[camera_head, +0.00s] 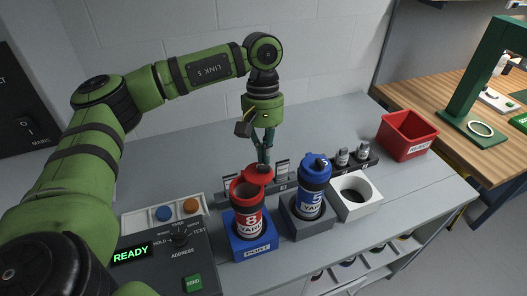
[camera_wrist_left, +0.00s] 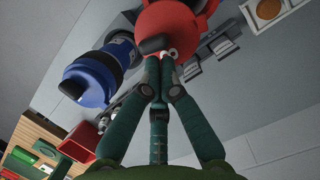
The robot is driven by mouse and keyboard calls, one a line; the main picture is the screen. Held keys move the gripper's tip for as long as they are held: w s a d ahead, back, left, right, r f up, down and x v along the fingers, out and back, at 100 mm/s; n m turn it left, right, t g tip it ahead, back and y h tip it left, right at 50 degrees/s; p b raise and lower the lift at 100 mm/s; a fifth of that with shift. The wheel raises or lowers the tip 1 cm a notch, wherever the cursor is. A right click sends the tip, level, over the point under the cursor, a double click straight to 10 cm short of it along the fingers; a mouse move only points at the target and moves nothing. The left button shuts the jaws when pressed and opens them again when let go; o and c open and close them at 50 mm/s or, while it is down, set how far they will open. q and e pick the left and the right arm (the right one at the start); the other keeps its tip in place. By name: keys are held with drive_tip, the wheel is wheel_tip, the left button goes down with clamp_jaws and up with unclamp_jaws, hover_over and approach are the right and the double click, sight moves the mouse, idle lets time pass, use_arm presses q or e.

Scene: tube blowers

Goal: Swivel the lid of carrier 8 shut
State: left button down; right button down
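Carrier 8 (camera_head: 246,212) is red with a white label and stands upright in a blue holder (camera_head: 254,244). Its red lid (camera_head: 252,174) is swung toward the back right, and the dark mouth shows in front of it. My left gripper (camera_head: 264,166) points down at the lid, its fingers together. In the left wrist view the fingertips (camera_wrist_left: 160,60) meet at the edge of the red lid (camera_wrist_left: 180,25), by a dark tab. I cannot tell whether they pinch any part of it. My right gripper is not in view.
Blue carrier 5 (camera_head: 312,190) stands close on the right in a grey holder (camera_head: 308,223), its lid on top. A white block with a round hole (camera_head: 355,193) and a red bin (camera_head: 407,134) are further right. A control box showing READY (camera_head: 160,262) is at front left.

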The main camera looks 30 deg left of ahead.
sight(262, 187)
use_arm(q)
drive_tip(key=shift+s+d+f+m+b, duration=0.15)
drive_tip(key=shift+d+m+b, duration=0.15)
drive_tip(key=shift+m+b, duration=0.3)
drive_tip(key=shift+s+d+f+m+b, duration=0.15)
drive_tip(key=shift+d+m+b, duration=0.15)
drive_tip(key=shift+m+b, duration=0.25)
drive_tip(key=m, duration=0.1)
drive_tip(key=s+m+y+b, duration=0.1)
drive_tip(key=m, duration=0.1)
drive_tip(key=shift+d+r+g, duration=0.2)
drive_tip(key=shift+d+g, duration=0.1)
drive_tip(key=shift+d, duration=0.05)
drive_tip(key=shift+s+d+r+m+y, duration=0.15)
drive_tip(key=shift+s+m, duration=0.1)
drive_tip(key=shift+m, duration=0.25)
drive_tip(key=shift+s+d+f+m+y, duration=0.1)
drive_tip(key=shift+s+m+y, duration=0.1)
drive_tip(key=shift+m, duration=0.25)
drive_tip(key=shift+s+d+m+y, duration=0.15)
drive_tip(key=shift+s+m, duration=0.2)
drive_tip(key=shift+m, duration=0.35)
drive_tip(key=shift+s+d+m+y, duration=0.1)
drive_tip(key=shift+s+m, duration=0.2)
drive_tip(key=shift+m, duration=0.4)
drive_tip(key=shift+s, duration=0.75)
drive_tip(key=shift+a, duration=0.2)
